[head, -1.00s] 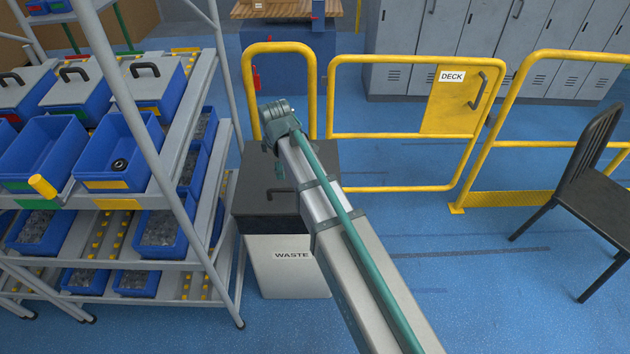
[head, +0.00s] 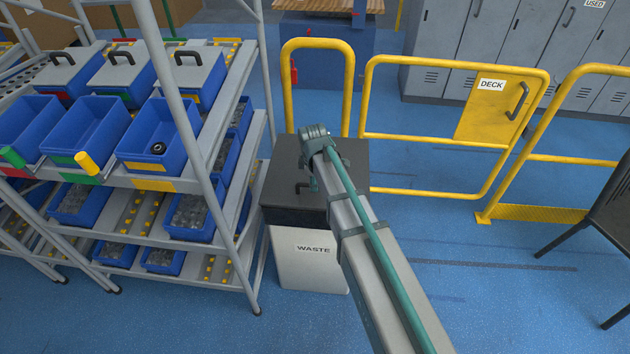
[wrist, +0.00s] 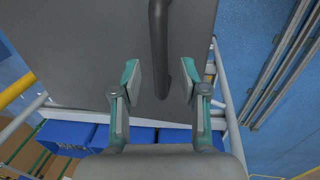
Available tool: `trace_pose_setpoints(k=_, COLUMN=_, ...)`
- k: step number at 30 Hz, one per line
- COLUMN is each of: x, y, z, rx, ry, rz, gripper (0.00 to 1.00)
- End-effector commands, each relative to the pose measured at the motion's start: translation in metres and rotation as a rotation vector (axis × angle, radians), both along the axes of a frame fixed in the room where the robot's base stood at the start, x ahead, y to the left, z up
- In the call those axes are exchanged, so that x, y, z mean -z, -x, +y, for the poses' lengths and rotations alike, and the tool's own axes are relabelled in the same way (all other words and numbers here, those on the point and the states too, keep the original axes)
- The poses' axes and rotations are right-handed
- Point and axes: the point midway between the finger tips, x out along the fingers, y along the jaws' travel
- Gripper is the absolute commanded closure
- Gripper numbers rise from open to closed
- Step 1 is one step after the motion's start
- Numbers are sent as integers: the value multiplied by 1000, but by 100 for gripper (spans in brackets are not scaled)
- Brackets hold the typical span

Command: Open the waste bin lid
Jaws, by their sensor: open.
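The waste bin (head: 300,262) is a white box marked WASTE, standing on the floor beside the shelf rack. Its dark grey lid (head: 281,192) is closed and carries a dark bar handle (head: 298,188). My arm covers the lid's right part in the head view. In the wrist view, the lid (wrist: 85,45) fills the upper middle, with the handle (wrist: 159,45) running down from the top edge. My gripper (wrist: 161,82) is open, its fingers on either side of the handle's lower end with gaps showing. I cannot tell whether its depth matches the handle's.
A grey rack (head: 262,150) with blue bins (head: 160,150) stands close on the bin's left. A yellow rail (head: 348,85) and a yellow DECK gate (head: 440,135) stand behind and to the right. A dark chair (head: 612,220) is far right. Blue floor between is clear.

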Motion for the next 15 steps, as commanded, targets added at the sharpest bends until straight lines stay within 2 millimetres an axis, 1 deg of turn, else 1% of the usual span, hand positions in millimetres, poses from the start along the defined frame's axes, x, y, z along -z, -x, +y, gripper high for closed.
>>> trace_pose_setpoints(k=3, x=9, y=-2, z=0, rx=0, ry=0, rz=1, gripper=57)
trace_pose_setpoints(k=6, x=14, y=-3, z=0, rx=1, ry=0, rz=0, gripper=57)
trace_pose_setpoints(k=15, x=16, y=-3, z=0, rx=1, ry=0, rz=0, gripper=57)
